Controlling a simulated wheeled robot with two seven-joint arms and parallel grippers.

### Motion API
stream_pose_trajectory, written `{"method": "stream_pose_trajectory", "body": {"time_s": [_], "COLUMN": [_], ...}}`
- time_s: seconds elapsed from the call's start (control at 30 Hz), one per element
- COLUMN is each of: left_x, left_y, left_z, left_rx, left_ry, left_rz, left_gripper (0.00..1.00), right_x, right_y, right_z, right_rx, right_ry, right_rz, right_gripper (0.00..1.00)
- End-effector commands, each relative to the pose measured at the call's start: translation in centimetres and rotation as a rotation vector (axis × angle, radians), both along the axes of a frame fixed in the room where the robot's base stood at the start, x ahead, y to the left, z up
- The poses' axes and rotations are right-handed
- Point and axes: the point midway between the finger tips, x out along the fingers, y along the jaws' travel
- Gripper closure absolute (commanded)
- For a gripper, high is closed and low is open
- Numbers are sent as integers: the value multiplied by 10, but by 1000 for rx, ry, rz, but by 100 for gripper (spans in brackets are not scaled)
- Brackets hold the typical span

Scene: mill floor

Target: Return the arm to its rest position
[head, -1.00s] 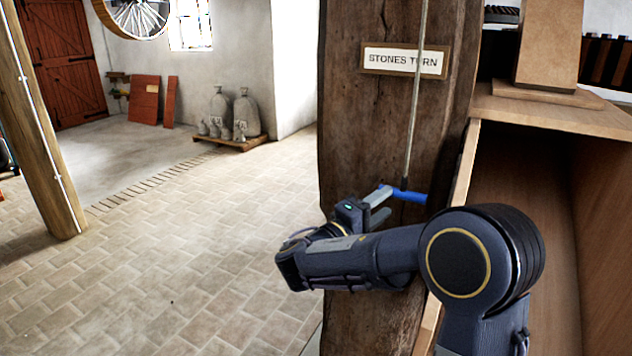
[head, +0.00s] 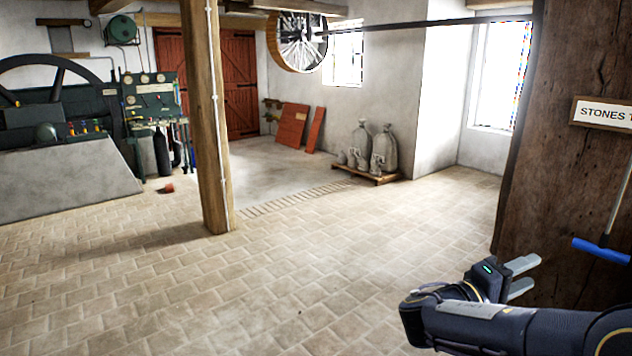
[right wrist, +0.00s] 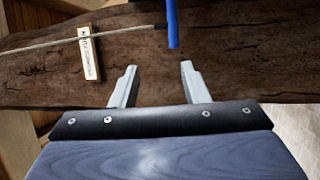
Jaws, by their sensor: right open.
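My right gripper (head: 528,277) is at the lower right of the head view, in front of the dark wooden post (head: 560,130). Its two grey fingers are apart with nothing between them, as the right wrist view also shows (right wrist: 157,85). A blue handle (head: 601,250) hangs on a rope (head: 618,205) by the post, to the right of the fingertips and apart from them. In the right wrist view the blue handle (right wrist: 172,22) lies beyond the fingers. My left gripper is not in view.
A sign (head: 603,113) reading "STONES T…" is on the post, cut by the picture's edge. A second wooden post (head: 208,120) stands left of centre. Sacks (head: 384,148) sit on a pallet (head: 372,176) by the wall. The tiled floor (head: 300,270) between is clear.

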Motion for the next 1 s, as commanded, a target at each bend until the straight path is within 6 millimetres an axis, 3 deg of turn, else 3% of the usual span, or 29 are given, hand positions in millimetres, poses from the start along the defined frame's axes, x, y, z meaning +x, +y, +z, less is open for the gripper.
{"method": "stream_pose_trajectory", "body": {"time_s": [0.37,0.67,0.77,0.87,1.0], "left_x": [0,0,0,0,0], "left_y": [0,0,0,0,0], "left_z": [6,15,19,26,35], "left_rx": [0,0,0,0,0], "left_ry": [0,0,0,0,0], "left_rz": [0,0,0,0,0], "left_gripper": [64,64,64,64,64], "right_x": [-44,-115,-148,-187,-232], "right_y": [-33,-47,-39,-15,48], "right_z": [-24,-68,-89,-111,-130], "right_rx": [235,625,823,1087,1505], "right_ry": [108,225,256,267,203], "right_rz": [-88,-160,-169,-151,-56], "right_gripper": [59,59,59,59,59]}}
